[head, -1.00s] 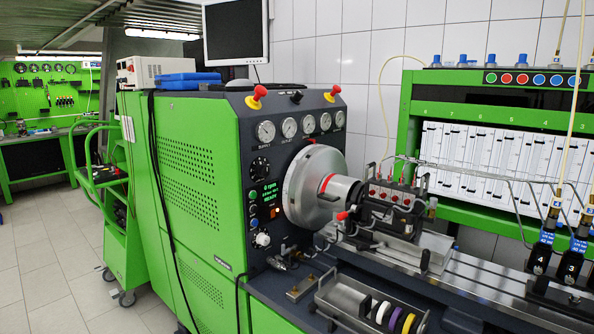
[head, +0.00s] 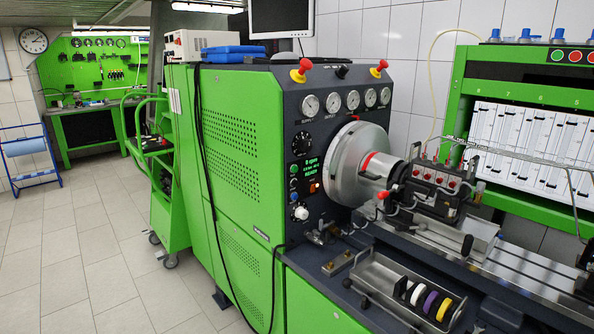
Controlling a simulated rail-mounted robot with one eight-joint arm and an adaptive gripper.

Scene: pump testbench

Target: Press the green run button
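The dark control panel (head: 323,135) is on the front of the green test bench (head: 232,130). Another round green button (head: 558,56) is on the dark strip of the right-hand rack, beside red ones. My gripper is not in view.
Two red mushroom knobs (head: 301,70) (head: 379,68) stand on top of the panel. The large chuck disc (head: 347,165) sticks out right of the buttons. A tray with coloured rings (head: 415,294) lies in front. A green trolley (head: 170,213) stands left; the floor there is clear.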

